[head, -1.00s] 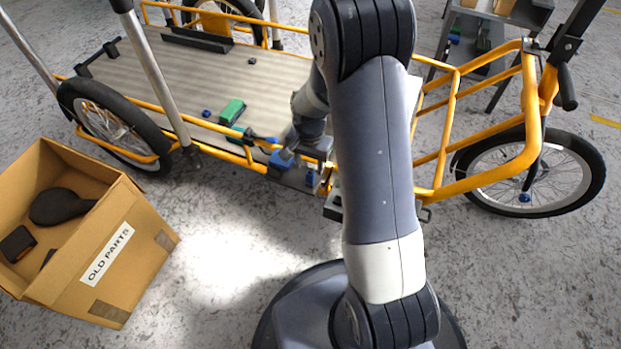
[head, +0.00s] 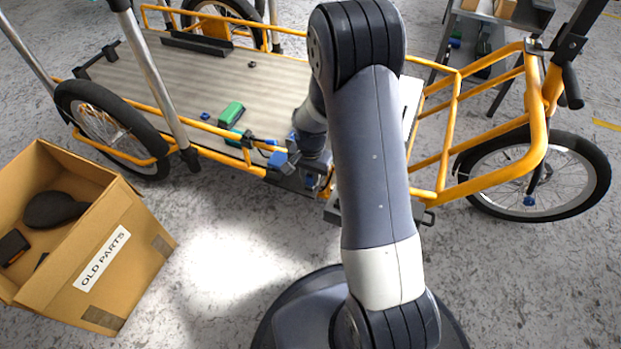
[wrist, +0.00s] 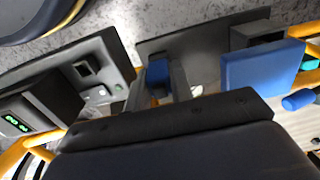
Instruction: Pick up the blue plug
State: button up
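The small blue plug (wrist: 158,73) shows near the middle of the wrist view, on a dark plate at the bike's side. It also shows in the head view (head: 312,181), partly hidden by my arm. My gripper (wrist: 160,92) is right at it, with a grey finger on each side and a gap between them. I cannot tell whether either finger touches the plug. In the head view my gripper (head: 312,163) is low over the bike's near edge.
A larger blue block (wrist: 262,66) sits right of the plug. A grey unit with green lights (wrist: 14,123) is at the left. A green block (head: 231,113) lies on the cargo deck (head: 165,85). An OLD PARTS box (head: 110,270) stands at the left. Yellow rails run close by.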

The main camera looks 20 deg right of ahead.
aim_at(310, 173)
grip_shut()
jog(key=shift+r, duration=0.1)
notch_tip(310, 173, up, 10)
jog(key=p, duration=0.4)
jog(key=shift+r+p, duration=1.95)
jog(key=shift+r, duration=0.25)
